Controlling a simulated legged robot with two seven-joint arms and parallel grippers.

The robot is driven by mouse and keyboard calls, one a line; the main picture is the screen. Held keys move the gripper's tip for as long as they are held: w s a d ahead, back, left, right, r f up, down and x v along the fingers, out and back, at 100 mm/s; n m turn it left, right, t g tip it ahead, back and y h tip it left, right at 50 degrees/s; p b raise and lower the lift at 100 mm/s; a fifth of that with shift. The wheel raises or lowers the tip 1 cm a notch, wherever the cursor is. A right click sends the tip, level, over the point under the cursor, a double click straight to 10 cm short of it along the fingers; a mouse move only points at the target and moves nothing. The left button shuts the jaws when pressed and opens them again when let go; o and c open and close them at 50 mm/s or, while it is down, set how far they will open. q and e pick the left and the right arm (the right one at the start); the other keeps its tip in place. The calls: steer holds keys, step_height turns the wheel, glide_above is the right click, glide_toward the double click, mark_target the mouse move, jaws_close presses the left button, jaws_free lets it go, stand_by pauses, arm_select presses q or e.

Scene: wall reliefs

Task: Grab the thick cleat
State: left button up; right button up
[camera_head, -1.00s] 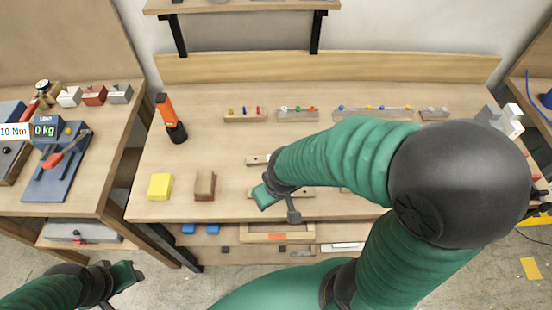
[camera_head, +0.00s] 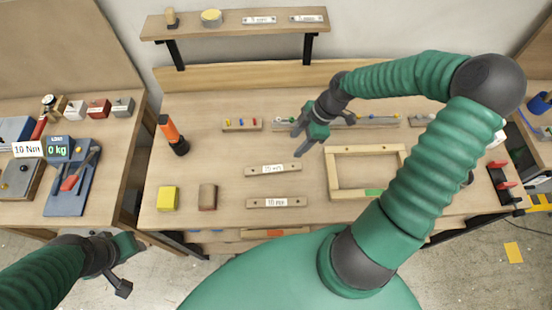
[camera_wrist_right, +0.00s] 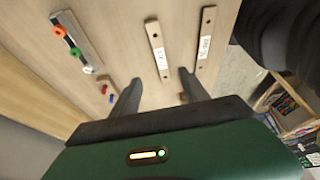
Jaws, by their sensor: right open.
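Two pale wooden cleats with white labels lie on the bench. The far cleat (camera_head: 256,171) is closer to my right gripper, and the near cleat (camera_head: 256,203) lies towards the front edge. I cannot tell from the small labels which is the thick one. Both show in the right wrist view: the far cleat (camera_wrist_right: 154,31) and the near cleat (camera_wrist_right: 208,19). My right gripper (camera_head: 299,143) is open and empty, above and behind the far cleat. Its fingers (camera_wrist_right: 157,85) are apart in the wrist view. My left gripper (camera_head: 124,268) hangs off the bench at lower left, finger gap unclear.
A wooden frame (camera_head: 331,170) lies right of the cleats. Peg strips (camera_head: 242,125) line the back. A yellow block (camera_head: 168,198), brown block (camera_head: 208,197) and orange-black tool (camera_head: 172,135) stand at the left. A shelf (camera_head: 235,28) hangs above.

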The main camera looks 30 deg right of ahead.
glide_above(274, 168)
steer(key=s+d, duration=0.1)
steer(key=s, duration=0.1)
step_height(274, 168, down, 8)
steer(key=shift+d+r+b, duration=0.15)
steer(key=shift+r+b, duration=0.1)
steer(key=shift+b, duration=0.1)
steer(key=f, duration=0.2)
steer(key=w+f, duration=0.1)
steer(key=f, duration=0.1)
steer(key=f+p, duration=0.1)
steer(key=f, duration=0.2)
steer(key=shift+w+a+f, duration=0.1)
steer(key=shift+w+a, duration=0.1)
steer(key=shift+w, duration=0.1)
steer(key=shift+a+f, duration=0.2)
steer(key=shift+a, duration=0.05)
steer(key=shift+w+a, duration=0.1)
steer(key=shift+a, duration=0.3)
steer(key=shift+r, duration=0.1)
steer(key=c, duration=0.5)
steer(key=shift+d, duration=0.4)
jaws_close()
arm_select(q)
steer(key=shift+a+f, duration=0.2)
steer(key=shift+a, duration=0.55)
arm_select(e)
steer(key=shift+a, duration=0.1)
